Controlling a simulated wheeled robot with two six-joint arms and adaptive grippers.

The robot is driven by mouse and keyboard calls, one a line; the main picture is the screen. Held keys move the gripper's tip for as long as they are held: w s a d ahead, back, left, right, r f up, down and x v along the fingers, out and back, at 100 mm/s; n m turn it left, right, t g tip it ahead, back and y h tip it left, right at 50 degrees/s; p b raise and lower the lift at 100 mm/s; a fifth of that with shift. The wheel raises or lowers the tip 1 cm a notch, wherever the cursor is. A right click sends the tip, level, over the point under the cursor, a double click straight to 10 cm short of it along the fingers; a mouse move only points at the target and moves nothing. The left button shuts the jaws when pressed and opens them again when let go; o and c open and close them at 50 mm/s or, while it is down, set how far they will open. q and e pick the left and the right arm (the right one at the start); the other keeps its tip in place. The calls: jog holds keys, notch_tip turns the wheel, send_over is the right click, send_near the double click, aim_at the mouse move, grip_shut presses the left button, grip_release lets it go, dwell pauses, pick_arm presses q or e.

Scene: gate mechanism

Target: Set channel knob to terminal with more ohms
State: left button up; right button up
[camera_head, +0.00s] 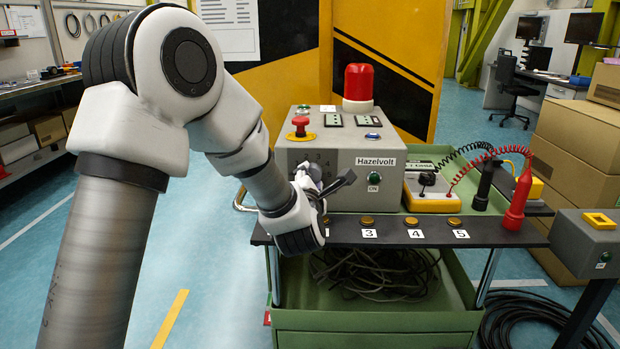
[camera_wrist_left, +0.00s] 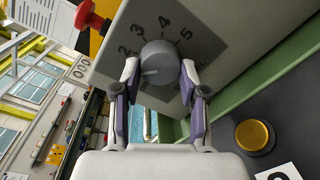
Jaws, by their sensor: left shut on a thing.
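The grey channel knob (camera_wrist_left: 160,62) is on the front of the control box (camera_head: 395,160). A dial with the numbers 2, 3, 4 and 5 surrounds it. Its light mark points to the left side of the dial, near my left finger; any number there is hidden. My left gripper (camera_wrist_left: 160,74) is shut on the knob, one finger at each side. In the head view, my left gripper (camera_head: 322,188) covers the knob. Brass terminals (camera_head: 411,221) sit on the dark shelf, with labels 3, 4 and 5 visible. My right gripper is not in view.
A yellow meter (camera_head: 432,195) stands right of the box, its display unreadable. A black probe (camera_head: 484,185) and a red probe (camera_head: 517,200) stand to its right. A red emergency button (camera_head: 300,126) and red beacon (camera_head: 358,85) are on top of the box.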

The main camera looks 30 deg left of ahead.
pick_arm(q)
jog(key=m, duration=0.2)
jog(key=m+p, duration=0.1)
jog(key=m, duration=0.1)
jog(key=m+p, duration=0.1)
jog(key=m, duration=0.1)
jog(key=shift+r, duration=0.3)
jog(key=m+p, duration=0.1)
jog(key=m, duration=0.2)
jog(key=shift+y+p, duration=0.4)
jog(key=shift+d+m+g+p, duration=0.1)
jog(key=shift+m+g+p, duration=0.35)
jog(key=shift+m, duration=1.05)
jog(key=o, duration=1.1)
jog(key=shift+w+f, duration=0.1)
jog(key=shift+o, duration=0.2)
jog(key=shift+d, duration=0.1)
jog(key=v, duration=1.2)
jog(key=shift+f, duration=0.15)
